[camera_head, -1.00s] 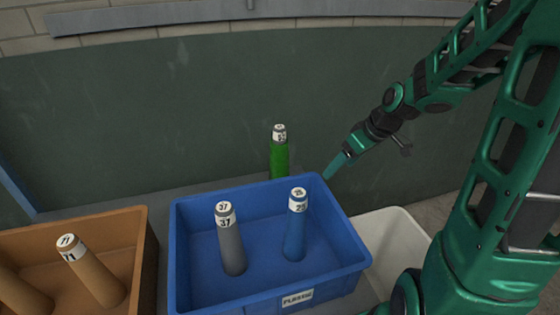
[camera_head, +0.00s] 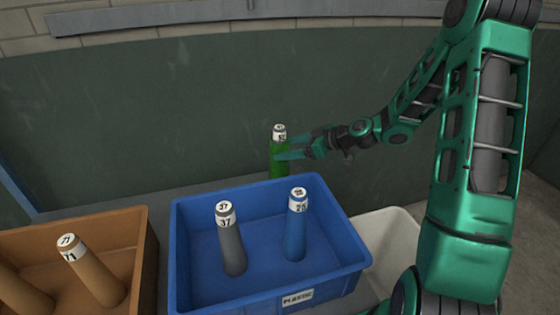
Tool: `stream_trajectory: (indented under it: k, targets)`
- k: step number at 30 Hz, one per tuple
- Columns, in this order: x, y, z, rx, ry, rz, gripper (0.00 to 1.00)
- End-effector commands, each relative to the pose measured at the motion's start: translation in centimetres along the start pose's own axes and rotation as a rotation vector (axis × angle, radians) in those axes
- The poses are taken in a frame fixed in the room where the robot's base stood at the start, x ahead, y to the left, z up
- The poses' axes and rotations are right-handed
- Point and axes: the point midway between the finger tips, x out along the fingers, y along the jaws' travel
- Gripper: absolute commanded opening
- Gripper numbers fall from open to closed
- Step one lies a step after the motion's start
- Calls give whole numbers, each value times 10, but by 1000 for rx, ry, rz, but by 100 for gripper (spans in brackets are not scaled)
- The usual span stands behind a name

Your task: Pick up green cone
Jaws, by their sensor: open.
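The green cone (camera_head: 279,168) is a slim upright green piece with a white numbered cap. It stands behind the blue bin, in front of the dark green wall, and its lower end is hidden by the bin's back rim. My gripper (camera_head: 284,148) reaches in from the right, roughly level, with its teal fingers at the cone's upper part just below the cap. The jaws are open. I cannot tell whether the fingers touch the cone or whether it lies fully between them.
A blue bin (camera_head: 258,301) in front holds a grey cone (camera_head: 232,248) and a blue cone (camera_head: 295,236). An orange-brown bin (camera_head: 148,262) with tan cones (camera_head: 93,276) stands at left. A white bin (camera_head: 405,224) is at right. The wall (camera_head: 150,120) stands close behind.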

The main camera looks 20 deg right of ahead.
Motion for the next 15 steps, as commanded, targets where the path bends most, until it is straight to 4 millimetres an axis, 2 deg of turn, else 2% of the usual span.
stream_trajectory:
  k: [4, 11, 15]
  targets:
    - [23, 0, 1, 1, 0, -1, 73]
    - [37, 0, 1, 1, -1, 2, 73]
    - [52, -2, 2, 3, 0, 1, 73]
